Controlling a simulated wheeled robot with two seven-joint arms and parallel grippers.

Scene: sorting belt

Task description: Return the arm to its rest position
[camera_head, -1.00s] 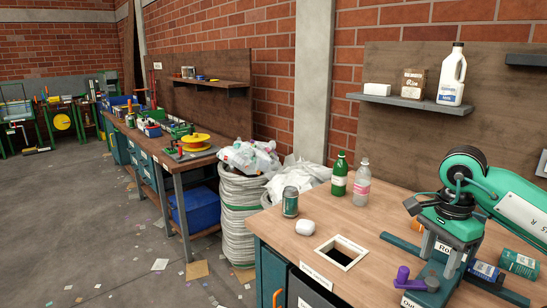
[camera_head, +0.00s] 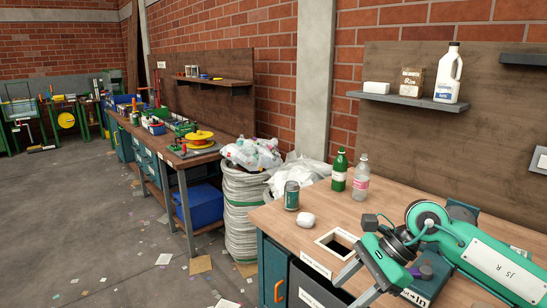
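My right arm comes in from the right over the front of the wooden table (camera_head: 390,212). Its gripper (camera_head: 352,288) points down and to the left, near the square hole (camera_head: 322,245) in the tabletop. The two grey fingers are spread apart with nothing visible between them. The arm hides much of the table's right side, including most of a purple object (camera_head: 415,273). My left gripper is not in view.
A dark green can (camera_head: 291,196), a white lump (camera_head: 306,220), a green bottle (camera_head: 339,171) and a clear pink-labelled bottle (camera_head: 361,178) stand behind the hole.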

